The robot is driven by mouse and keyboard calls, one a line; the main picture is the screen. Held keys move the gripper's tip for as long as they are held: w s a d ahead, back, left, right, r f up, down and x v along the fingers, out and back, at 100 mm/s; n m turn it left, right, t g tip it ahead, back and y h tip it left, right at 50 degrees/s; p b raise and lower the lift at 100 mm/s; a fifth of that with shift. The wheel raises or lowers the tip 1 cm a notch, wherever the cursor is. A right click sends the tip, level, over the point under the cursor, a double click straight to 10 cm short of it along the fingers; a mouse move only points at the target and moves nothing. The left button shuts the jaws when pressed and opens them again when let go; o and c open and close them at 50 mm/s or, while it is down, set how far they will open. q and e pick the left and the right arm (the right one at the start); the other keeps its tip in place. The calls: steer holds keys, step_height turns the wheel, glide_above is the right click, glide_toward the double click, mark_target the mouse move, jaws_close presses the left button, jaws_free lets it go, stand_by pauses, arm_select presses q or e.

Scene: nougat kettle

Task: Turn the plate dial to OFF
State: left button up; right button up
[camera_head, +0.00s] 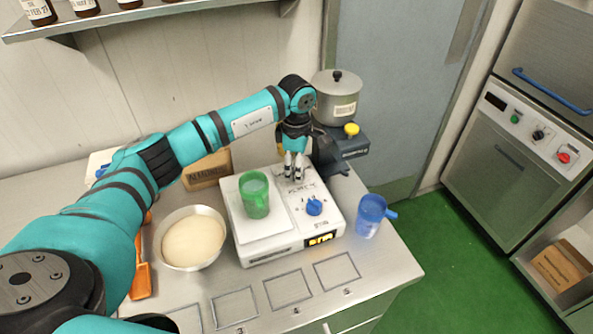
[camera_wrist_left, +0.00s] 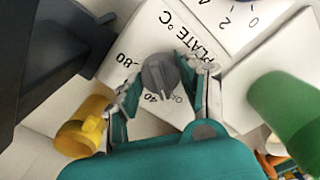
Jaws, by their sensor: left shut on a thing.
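The plate dial (camera_wrist_left: 160,76) is a grey knob on a white panel marked PLATE °C, with 80, 40 and OFF around it. Its pointer seems to face the lower edge of the scale, between 40 and OFF. My left gripper (camera_wrist_left: 163,84) has its fingers on either side of the dial and is shut on it. In the head view the left gripper (camera_head: 294,170) reaches down at the back of the white machine (camera_head: 262,247); the dial is hidden there. My right gripper is not in view.
A green cup (camera_head: 254,194) stands on the machine, left of a blue knob (camera_head: 314,207). A blue cup (camera_head: 370,214) is to the right, a bowl (camera_head: 193,238) to the left. Behind stands a lidded pot (camera_head: 336,95) near a yellow knob (camera_head: 351,129).

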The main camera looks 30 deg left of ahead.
arm_select(q)
steer(key=shift+n+b, duration=0.35)
steer(key=shift+n, duration=0.75)
steer(key=o, duration=1.2)
steer(key=shift+r, duration=0.1)
step_height(320, 180, up, 12)
steer(key=shift+f, duration=0.1)
